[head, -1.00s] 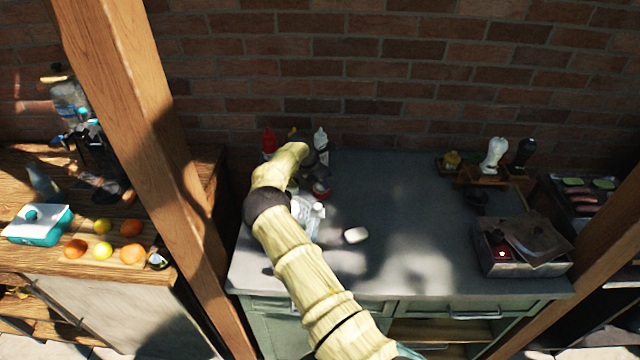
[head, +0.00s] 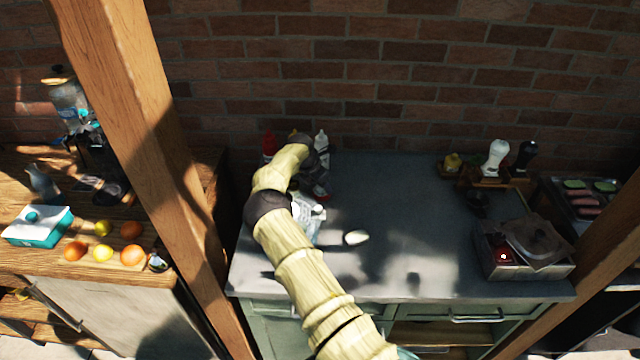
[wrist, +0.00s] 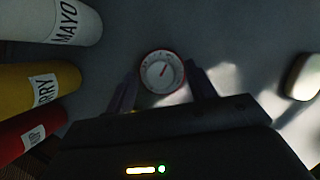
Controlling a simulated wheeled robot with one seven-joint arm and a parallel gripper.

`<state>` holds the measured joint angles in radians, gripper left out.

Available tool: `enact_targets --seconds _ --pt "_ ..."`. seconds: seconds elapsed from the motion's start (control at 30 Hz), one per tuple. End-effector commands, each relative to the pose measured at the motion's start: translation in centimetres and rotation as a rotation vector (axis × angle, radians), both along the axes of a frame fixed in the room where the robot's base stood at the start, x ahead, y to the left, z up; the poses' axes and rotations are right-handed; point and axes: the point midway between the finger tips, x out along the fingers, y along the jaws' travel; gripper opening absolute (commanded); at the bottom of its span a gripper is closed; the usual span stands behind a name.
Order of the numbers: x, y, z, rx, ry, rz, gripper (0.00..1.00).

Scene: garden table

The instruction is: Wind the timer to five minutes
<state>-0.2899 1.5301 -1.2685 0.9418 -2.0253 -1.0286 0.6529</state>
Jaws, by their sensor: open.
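The timer (wrist: 162,72) shows in the wrist view as a round white dial with a red rim and a red pointer, standing on the grey counter. The pointer aims toward the upper right; the scale is too small to read. My gripper (wrist: 160,92) is open, with one dark finger on each side of the timer's near half. I cannot tell whether the fingers touch it. In the head view, my gripper (head: 318,188) is over the counter's back left part, and my arm hides much of that area. A bit of red shows under the gripper there.
A small pale object (head: 356,237) lies on the counter (head: 400,200). A metal box (head: 522,262) stands at the right. The counter's middle is clear.

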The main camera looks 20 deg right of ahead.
Motion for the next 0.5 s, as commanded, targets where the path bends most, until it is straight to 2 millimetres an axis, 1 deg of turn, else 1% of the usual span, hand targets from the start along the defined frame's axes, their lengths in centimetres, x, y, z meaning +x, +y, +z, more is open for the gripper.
enact_targets --seconds 0.17,0.27,0.5 --pt "-0.1 0.5 1.2 0.000 -0.002 -0.001 0.55" --pt "-0.4 1.2 2.7 0.000 -0.003 0.000 0.55" --pt "-1.0 2.9 7.1 0.000 -0.003 0.002 0.55"
